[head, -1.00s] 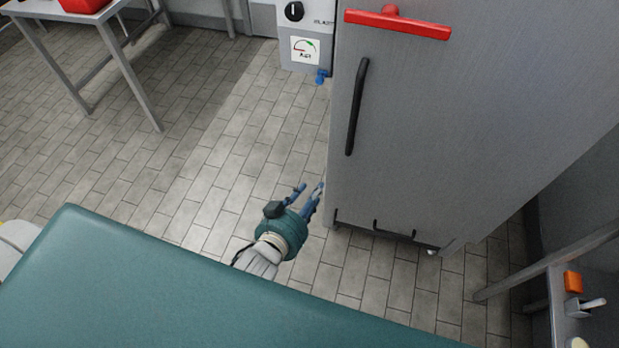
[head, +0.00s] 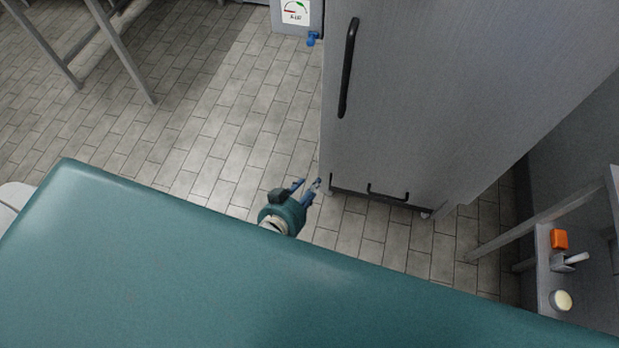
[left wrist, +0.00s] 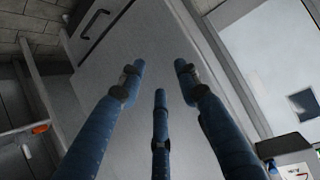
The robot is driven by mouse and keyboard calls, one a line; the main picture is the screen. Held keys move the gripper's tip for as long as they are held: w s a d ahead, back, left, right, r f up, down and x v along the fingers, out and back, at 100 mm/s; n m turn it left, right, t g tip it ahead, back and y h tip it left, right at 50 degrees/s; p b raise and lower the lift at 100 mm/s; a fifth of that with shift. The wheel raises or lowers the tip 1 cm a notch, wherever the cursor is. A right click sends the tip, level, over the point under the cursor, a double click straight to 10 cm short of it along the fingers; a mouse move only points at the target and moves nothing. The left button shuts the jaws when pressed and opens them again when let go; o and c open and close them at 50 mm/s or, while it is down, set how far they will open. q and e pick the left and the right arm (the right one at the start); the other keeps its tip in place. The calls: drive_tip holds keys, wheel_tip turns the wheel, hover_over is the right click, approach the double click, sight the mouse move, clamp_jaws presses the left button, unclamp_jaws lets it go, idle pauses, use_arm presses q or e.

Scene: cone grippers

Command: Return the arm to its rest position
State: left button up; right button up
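My left gripper (head: 309,187) is in the middle of the head view, low beside the bottom left corner of a tall grey cabinet (head: 430,90). Its blue fingers are spread apart with nothing between them; they also show in the left wrist view (left wrist: 160,80). The cabinet's grey front fills the space behind the fingers there. Most of my left arm is hidden behind my teal body part in the head view. My right gripper is not in view.
The cabinet has a black vertical handle (head: 349,67). A grey shelf (head: 542,262) at the right holds an orange block (head: 559,239) and a small round pale item (head: 561,300). Table legs (head: 118,48) stand at the upper left. The tiled floor (head: 190,130) is clear left of the gripper.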

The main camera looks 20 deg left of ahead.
use_arm(q)
drive_tip(key=s+a+f+g, duration=0.1)
drive_tip(key=s+f+g, duration=0.15)
drive_tip(key=f, duration=0.45)
drive_tip(key=s+f+g, duration=0.1)
drive_tip(key=s+f, duration=0.3)
drive_tip(key=f, duration=0.2)
drive_tip(key=s+a+f+g, duration=0.2)
drive_tip(key=s+f, duration=0.4)
drive_tip(key=s, duration=0.3)
drive_tip(key=s+a+f+g+y, duration=0.1)
drive_tip(key=s+a+f+g, duration=0.1)
drive_tip(key=s+f, duration=0.5)
drive_tip(key=s+a+f+g, duration=0.3)
drive_tip(key=s+f, duration=0.4)
drive_tip(key=s, duration=0.6)
drive_tip(key=shift+a+y, duration=0.3)
drive_tip(key=shift+a, duration=0.4)
